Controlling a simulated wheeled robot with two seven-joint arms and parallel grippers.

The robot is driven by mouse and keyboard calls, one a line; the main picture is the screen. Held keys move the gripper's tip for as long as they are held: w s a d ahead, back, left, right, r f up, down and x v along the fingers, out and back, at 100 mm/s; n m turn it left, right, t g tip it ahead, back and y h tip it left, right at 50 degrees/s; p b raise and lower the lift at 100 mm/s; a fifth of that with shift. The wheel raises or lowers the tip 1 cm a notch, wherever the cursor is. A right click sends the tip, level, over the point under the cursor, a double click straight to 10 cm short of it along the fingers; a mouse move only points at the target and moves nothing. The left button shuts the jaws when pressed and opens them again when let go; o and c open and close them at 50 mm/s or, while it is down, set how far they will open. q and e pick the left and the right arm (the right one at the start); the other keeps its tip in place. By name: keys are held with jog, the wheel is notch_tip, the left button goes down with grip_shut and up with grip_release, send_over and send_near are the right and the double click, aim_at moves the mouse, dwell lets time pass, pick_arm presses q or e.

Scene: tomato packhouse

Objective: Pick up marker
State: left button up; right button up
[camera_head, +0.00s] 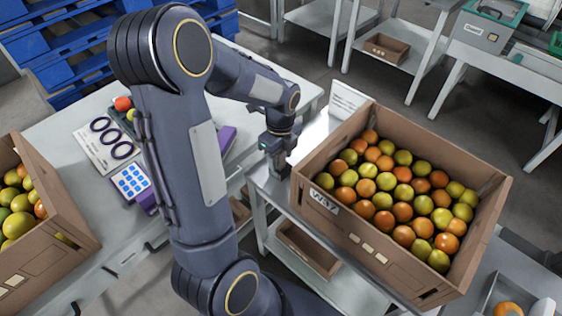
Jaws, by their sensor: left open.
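I cannot pick out a marker in the head view; it may be hidden behind my left arm or too small to tell. My left gripper (279,168) points down over the near left edge of the metal table (262,183), close beside the left corner of the large tomato box. It is open, and I see nothing held in it. Its fingertips are small and partly dark, so what lies between them is unclear. My right gripper is not in view.
A cardboard box (335,212) of orange and green tomatoes stands right of the gripper, a white card (347,101) behind it. Another tomato box (52,262) stands at left. A keypad device (131,182) and a ring sheet (108,146) lie on the left table.

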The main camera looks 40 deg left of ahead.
pick_arm(q)
jog(key=shift+f, duration=0.35)
jog(key=shift+c, duration=0.4)
grip_shut()
jog(key=shift+r, duration=0.1)
